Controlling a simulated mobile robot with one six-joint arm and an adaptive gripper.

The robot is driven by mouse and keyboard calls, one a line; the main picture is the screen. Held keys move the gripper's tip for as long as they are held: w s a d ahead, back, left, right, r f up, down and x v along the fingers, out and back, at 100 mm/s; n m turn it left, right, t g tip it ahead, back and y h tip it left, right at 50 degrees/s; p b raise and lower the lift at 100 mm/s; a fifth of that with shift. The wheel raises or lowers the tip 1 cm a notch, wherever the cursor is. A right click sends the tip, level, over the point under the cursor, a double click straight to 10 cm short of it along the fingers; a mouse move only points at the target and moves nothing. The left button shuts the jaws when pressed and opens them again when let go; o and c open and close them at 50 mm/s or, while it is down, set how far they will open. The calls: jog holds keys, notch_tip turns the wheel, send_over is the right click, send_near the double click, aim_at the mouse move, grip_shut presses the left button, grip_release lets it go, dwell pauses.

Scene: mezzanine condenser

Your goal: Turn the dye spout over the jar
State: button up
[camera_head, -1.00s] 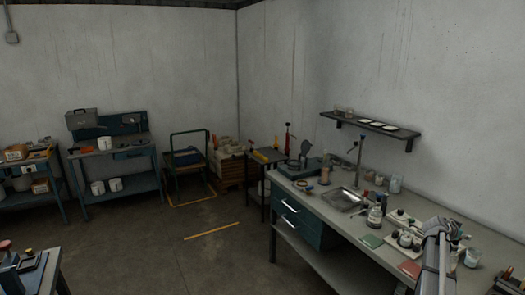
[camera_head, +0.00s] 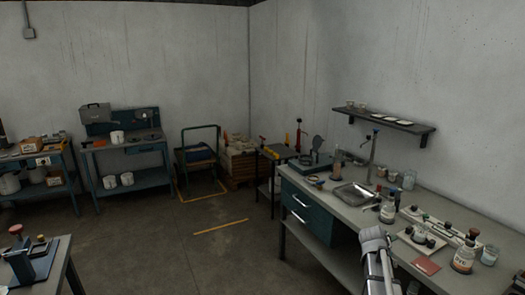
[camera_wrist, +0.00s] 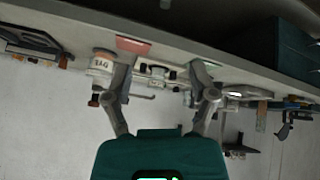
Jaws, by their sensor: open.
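A white-labelled bottle reading DYE (camera_head: 463,258) with a dark top stands at the right of the bench. It also shows upside down in the wrist view (camera_wrist: 101,66), beside one finger. A spout on it is too small to make out. A clear jar (camera_head: 489,255) with a pale label stands just right of the bottle. My gripper (camera_wrist: 165,72) is open and empty, its fingers spread against the bench front. The bottle lies beyond the left finger in the wrist view. In the head view only my grey arm shows, low in front of the bench.
The workbench (camera_head: 335,205) holds a metal tray (camera_head: 355,194), a tall tap (camera_head: 371,155), another bottle (camera_head: 388,212), white boards with small pots, and a red pad (camera_head: 426,266). A wall shelf (camera_head: 385,120) hangs above. Open floor (camera_head: 190,255) lies left of the bench.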

jog(key=s+a+f+n+g+y+b, duration=0.1)
jog(key=s+a+f+n+y, duration=0.1)
jog(key=a, duration=0.9)
jog(key=s+a+f+n+g+y+b, duration=0.1)
jog(key=s+a+f+n+y+b, duration=0.1)
jog(key=s+a, duration=0.5)
jog(key=s+a+f+n+g+y+b, duration=0.1)
jog(key=s+a+f+n, duration=0.3)
jog(key=a, duration=1)
jog(key=shift+s+a+f+n+y, duration=0.3)
jog(key=shift+s+n+y, duration=0.35)
jog(key=shift+y, duration=0.15)
jog(key=shift+d, duration=0.1)
